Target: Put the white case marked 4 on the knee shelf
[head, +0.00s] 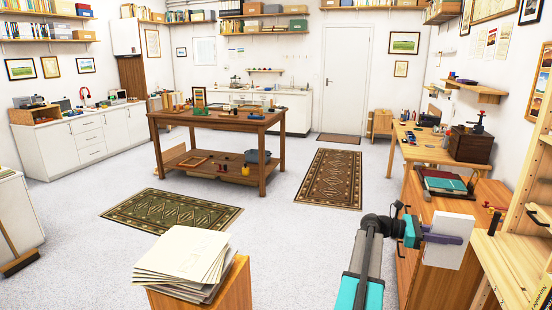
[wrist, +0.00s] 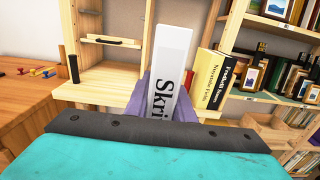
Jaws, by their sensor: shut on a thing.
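My gripper (head: 443,238) is shut on a white case (head: 446,256), held out in front of the shelving at the right of the head view. In the wrist view the white case (wrist: 176,50) stands between my purple fingers (wrist: 163,92). Its face shows large dark letters reading "Skri"; the rest is hidden behind the dark wrist edge, and no 4 shows. A pale wooden shelf unit (head: 515,255) stands just right of the case in the head view. It also shows behind the case in the wrist view (wrist: 118,72). I cannot tell which board is the knee shelf.
A yellow and black book (wrist: 210,80) stands right of the case in the wrist view. Shelves beyond hold books and small framed pictures (wrist: 276,8). A wooden cabinet (head: 430,245) is close by my arm. A paper stack (head: 190,262) lies front centre. The floor between is clear.

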